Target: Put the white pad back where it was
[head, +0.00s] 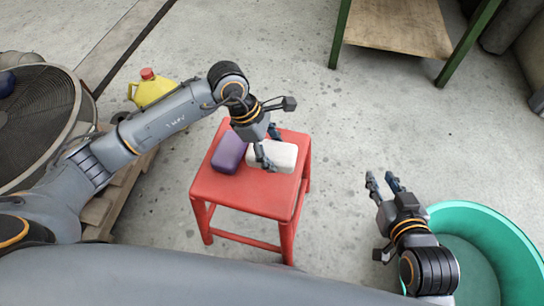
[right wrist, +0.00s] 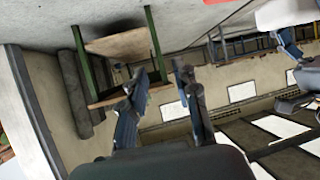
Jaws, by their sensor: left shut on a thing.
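The white pad (head: 286,157) is a rounded block at the red stool's seat (head: 246,190), toward its back right. My left gripper (head: 269,149) reaches down over the pad and is shut on it, one finger in front of its left part. I cannot tell whether the pad rests on the seat or is just above it. A purple pad (head: 228,153) lies on the seat just left of the white one. My right gripper (head: 383,182) is open and empty, to the right of the stool; its spread fingers also show in the right wrist view (right wrist: 158,95).
A green tub (head: 482,214) stands at the lower right, beside my right arm. A large fan (head: 38,120), a yellow jug (head: 152,90) and a wooden pallet (head: 125,190) are at the left. A green-legged table (head: 395,25) stands at the back. Bare floor surrounds the stool's right side.

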